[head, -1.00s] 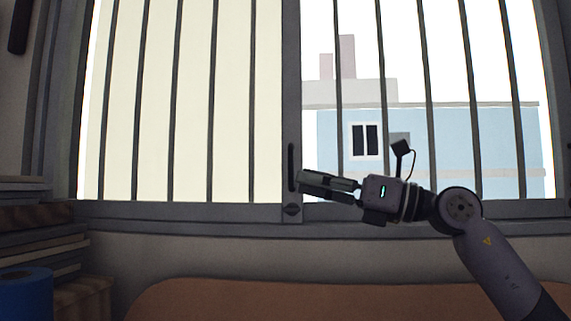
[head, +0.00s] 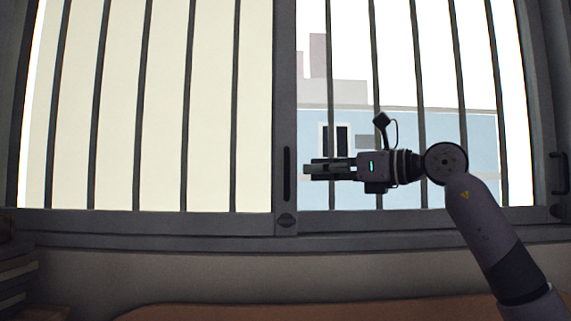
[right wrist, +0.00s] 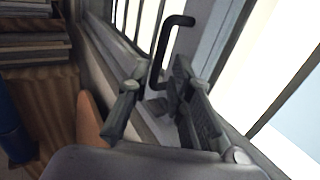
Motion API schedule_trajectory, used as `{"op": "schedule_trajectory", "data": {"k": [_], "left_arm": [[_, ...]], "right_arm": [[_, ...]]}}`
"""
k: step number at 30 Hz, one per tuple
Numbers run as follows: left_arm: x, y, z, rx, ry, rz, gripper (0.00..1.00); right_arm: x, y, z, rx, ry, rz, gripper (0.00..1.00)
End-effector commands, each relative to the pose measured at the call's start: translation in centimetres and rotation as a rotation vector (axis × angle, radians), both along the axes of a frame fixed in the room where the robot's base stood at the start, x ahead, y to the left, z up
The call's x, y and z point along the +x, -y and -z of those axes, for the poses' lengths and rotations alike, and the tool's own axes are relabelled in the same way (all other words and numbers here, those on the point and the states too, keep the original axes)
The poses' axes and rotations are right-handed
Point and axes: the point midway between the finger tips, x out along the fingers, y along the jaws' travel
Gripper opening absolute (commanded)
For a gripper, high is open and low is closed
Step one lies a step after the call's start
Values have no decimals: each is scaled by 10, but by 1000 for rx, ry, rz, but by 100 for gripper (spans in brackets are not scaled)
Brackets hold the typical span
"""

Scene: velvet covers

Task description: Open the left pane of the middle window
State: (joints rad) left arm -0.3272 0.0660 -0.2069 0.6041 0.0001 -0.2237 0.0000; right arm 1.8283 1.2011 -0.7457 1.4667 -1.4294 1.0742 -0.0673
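The left pane (head: 255,110) of the window fills the left of the head view as a cream panel behind dark bars. Its dark stile (head: 286,120) carries a black upright handle (head: 287,174). My right gripper (head: 308,169) is just right of this handle, level and pointing left, apart from it in the picture. In the right wrist view a black bracket-shaped handle (right wrist: 157,60) stands ahead of the right gripper (right wrist: 155,95), whose fingers are spread with nothing between them. Whether a finger touches the handle cannot be told. My left gripper is not in view.
Vertical bars (head: 422,110) cross the window, with a pale building (head: 460,150) outside. Another black handle (head: 558,172) is at the far right. Stacked books (head: 15,275) stand at lower left. An orange-brown rounded surface (head: 300,311) lies below the sill.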

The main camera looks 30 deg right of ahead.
Motion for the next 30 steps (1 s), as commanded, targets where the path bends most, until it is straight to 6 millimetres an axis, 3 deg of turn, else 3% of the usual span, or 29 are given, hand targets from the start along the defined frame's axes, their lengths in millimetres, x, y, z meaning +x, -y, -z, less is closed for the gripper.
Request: {"op": "schedule_trajectory", "data": {"k": [6,8,15,24,30], "left_arm": [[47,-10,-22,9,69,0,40],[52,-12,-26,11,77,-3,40],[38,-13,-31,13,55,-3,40],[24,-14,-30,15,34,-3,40],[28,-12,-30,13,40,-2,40]], "right_arm": [[42,-19,-3,0,-1,0,20],[50,-23,-3,0,1,0,20],[70,-31,-1,0,1,1,20],[72,-32,0,1,2,2,20],[72,-32,0,1,2,2,7]]}}
